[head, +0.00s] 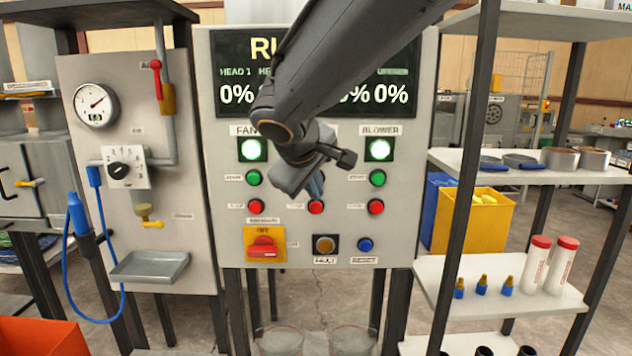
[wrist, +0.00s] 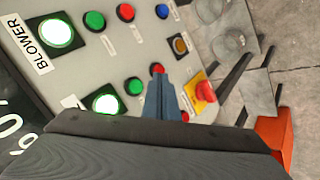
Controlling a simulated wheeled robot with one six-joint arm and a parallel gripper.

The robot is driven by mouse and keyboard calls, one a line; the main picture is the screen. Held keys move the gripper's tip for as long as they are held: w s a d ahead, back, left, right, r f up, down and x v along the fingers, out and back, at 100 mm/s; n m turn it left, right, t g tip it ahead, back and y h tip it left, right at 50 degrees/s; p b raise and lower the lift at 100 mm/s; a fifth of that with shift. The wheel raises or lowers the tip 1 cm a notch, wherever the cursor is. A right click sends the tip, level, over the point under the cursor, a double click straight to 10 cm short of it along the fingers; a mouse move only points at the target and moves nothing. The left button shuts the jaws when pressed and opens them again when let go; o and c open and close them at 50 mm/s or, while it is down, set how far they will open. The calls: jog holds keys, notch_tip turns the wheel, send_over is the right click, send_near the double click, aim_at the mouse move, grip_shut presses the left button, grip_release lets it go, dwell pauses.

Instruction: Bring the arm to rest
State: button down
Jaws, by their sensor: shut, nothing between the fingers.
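My arm reaches in from the top of the head view and hangs in front of the control panel (head: 400,235). My gripper (head: 316,186) is in front of the middle column of buttons, its fingers partly hidden behind the wrist. In the wrist view my gripper (wrist: 158,78) shows as blue-grey fingers shut together with nothing between them. The fingertips point at the panel close to a red button (wrist: 157,69). I cannot tell whether they touch it.
The panel has lit FAN (head: 251,149) and BLOWER (head: 379,149) lamps and a red rotary switch (head: 263,245). A gauge panel (head: 90,190) with a blue hose stands left. A shelf (head: 500,290) with bottles stands right. Two clear containers (head: 352,340) sit below.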

dwell(0.4)
jog(key=s+d+f+m+g+y, duration=0.1)
jog(key=s+d+f+m+g, duration=0.3)
jog(key=s+d+f, duration=0.4)
jog(key=s+d+f+m+g+y, duration=0.1)
jog(key=s+d+f+m+g, duration=0.2)
jog(key=s+d+f, duration=0.6)
jog(key=s+f+m, duration=0.2)
jog(key=s+f, duration=0.1)
jog(key=f, duration=0.4)
jog(key=shift+s+d+f+m+g, duration=0.15)
jog(key=shift+s+d+m+g, duration=0.15)
jog(key=shift+s+g, duration=0.1)
jog(key=shift+w, duration=0.1)
